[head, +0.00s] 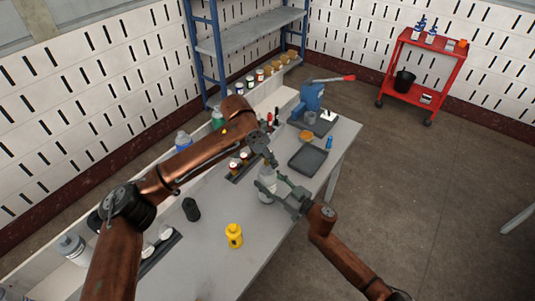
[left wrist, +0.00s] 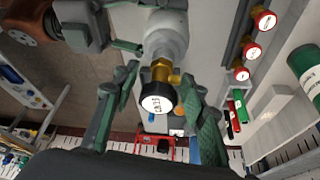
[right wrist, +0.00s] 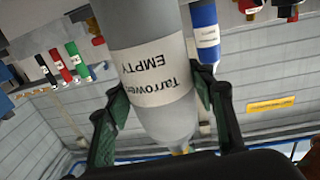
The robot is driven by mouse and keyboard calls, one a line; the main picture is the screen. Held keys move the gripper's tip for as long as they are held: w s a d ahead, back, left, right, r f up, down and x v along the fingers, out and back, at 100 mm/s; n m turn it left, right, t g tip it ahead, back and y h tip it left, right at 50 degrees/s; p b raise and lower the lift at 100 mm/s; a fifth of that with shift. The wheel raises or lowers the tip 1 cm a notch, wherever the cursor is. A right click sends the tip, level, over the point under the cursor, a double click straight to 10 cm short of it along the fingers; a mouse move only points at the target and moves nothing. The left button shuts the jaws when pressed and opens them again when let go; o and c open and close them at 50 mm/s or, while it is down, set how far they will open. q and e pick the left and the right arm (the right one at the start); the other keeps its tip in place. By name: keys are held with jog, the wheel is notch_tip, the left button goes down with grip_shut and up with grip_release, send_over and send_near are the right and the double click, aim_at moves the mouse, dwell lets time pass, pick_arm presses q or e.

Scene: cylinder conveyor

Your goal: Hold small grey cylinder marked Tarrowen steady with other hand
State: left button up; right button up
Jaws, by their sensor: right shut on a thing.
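The small grey cylinder marked Tarrowen (head: 267,182) stands on the table in the head view. Its label, reading "Tarrowen EMPTY", faces the right wrist camera (right wrist: 152,75). My right gripper (head: 284,193) is shut on its body, with one finger on each side in the right wrist view (right wrist: 163,112). In the left wrist view, the cylinder's brass valve and black labelled knob (left wrist: 159,98) point toward the camera. My left gripper (left wrist: 160,105) is open, its fingers on either side of the knob with gaps showing. In the head view the left gripper tip is small and partly merged with the cylinder top.
A dark tray (head: 307,160) and a blue press (head: 311,101) stand farther along the table. A yellow cylinder (head: 234,236) and a black one (head: 191,209) stand nearer. The near tabletop is mostly clear.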

pick_arm(q)
jog(key=shift+c, duration=0.3)
dwell(0.4)
grip_shut()
jog(key=shift+o, duration=0.3)
grip_release()
jog(key=shift+r, duration=1.25)
jog(key=shift+f, duration=0.1)
jog(key=shift+f, duration=1.2)
